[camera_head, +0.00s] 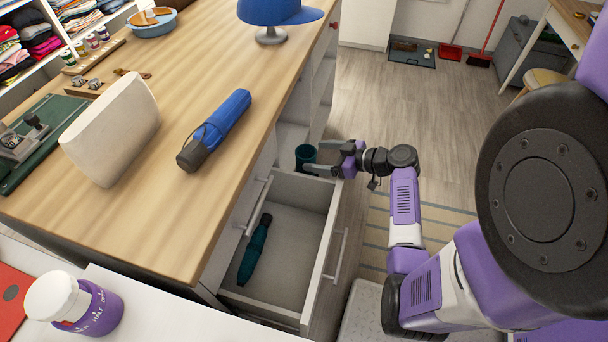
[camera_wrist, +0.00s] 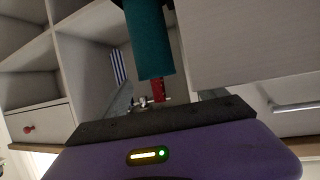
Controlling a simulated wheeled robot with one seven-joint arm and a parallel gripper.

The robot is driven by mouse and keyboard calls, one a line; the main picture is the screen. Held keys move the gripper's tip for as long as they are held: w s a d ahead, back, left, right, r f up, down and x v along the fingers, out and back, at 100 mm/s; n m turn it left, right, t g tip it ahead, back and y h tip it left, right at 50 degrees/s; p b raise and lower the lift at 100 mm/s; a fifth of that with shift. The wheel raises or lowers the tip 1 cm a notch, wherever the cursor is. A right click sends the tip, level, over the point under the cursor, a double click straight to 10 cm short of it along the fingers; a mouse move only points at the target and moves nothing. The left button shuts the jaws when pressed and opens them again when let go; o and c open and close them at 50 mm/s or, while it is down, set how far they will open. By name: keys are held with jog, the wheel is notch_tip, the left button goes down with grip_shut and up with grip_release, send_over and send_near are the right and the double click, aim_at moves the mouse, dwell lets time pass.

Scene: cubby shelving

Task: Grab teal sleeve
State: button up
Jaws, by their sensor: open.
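The teal sleeve (camera_head: 305,153) shows in the head view as a short dark teal cylinder by the cubby opening, just above the far end of the open drawer. It also shows in the wrist view as a teal cylinder (camera_wrist: 148,48), cut off by the top edge, with something dark at its top. My gripper (camera_head: 314,157) is open and reaches left to the sleeve, its dark fingertips close beside it. I cannot tell whether they touch it.
The open drawer (camera_head: 328,245) holds a slim teal folded umbrella-like thing (camera_head: 255,250). A blue folded umbrella (camera_head: 222,120), a cream block (camera_head: 112,130) and a blue cap (camera_head: 275,10) are on the wooden counter (camera_head: 165,210). Cubby walls (camera_wrist: 85,50) stand close around my gripper.

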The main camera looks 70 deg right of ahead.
aim_at(298, 152)
jog(key=shift+d+x, duration=0.15)
jog(key=shift+x, duration=1.2)
jog(key=shift+d+x, duration=0.1)
jog(key=shift+x, duration=1.25)
jog(key=shift+r, duration=0.15)
grip_shut()
